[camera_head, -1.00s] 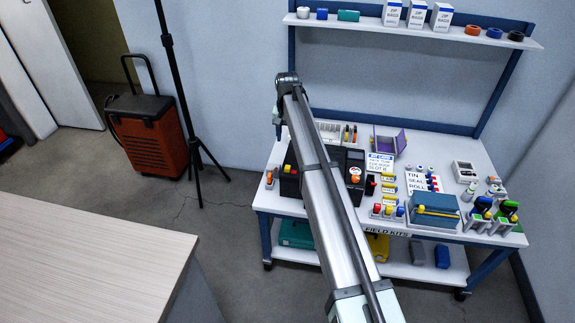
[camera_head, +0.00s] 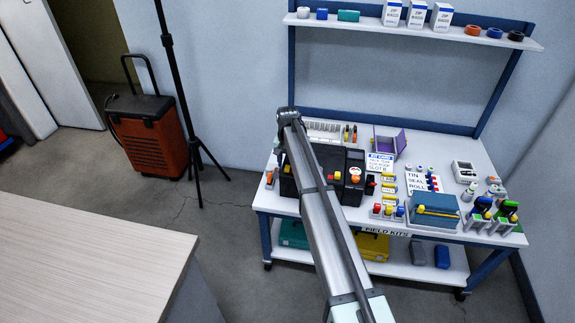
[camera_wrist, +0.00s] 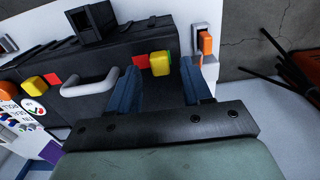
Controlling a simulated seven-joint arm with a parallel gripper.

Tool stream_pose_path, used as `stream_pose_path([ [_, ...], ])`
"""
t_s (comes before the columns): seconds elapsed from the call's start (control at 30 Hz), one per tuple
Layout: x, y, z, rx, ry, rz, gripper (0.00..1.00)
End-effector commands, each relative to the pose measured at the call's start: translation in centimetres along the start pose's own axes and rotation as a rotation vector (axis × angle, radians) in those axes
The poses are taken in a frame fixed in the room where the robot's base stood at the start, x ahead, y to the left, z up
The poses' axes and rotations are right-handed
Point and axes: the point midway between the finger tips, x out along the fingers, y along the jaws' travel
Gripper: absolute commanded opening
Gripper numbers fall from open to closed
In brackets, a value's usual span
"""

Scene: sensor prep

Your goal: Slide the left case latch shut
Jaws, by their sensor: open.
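The dark case (camera_head: 326,157) stands on the workbench, partly hidden by my arm in the head view. In the wrist view, the case front (camera_wrist: 98,103) has a grey handle (camera_wrist: 90,84) between two yellow latches. The latch near the case's left end, as the head view shows it (camera_head: 287,169), appears on the right in the wrist view (camera_wrist: 160,63), with a red patch on its handle side. My gripper (camera_wrist: 160,88) is open, its blue fingers on either side of that latch; contact cannot be told. The other latch (camera_wrist: 35,83) also has a red patch beside it.
An orange-topped item (camera_wrist: 205,43) stands close beyond one finger. On the bench, a printed card (camera_head: 380,162), an open purple box (camera_head: 390,144) and a blue case (camera_head: 434,211) lie to the right. A red cart (camera_head: 155,137) stands on the floor at left.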

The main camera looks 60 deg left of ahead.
Motion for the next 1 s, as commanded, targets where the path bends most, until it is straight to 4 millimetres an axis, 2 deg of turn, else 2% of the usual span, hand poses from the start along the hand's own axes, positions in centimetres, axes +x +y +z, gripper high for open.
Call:
stream_pose_path([
  [0.2, 1.5, 0.0, 0.0, 0.0, -0.001, 0.0, 0.49],
  [0.53, 1.7, 0.0, 0.0, 0.0, 0.0, 0.0, 0.49],
  [1.0, 1.7, 0.0, 0.0, 0.0, 0.0, 0.0, 0.05],
])
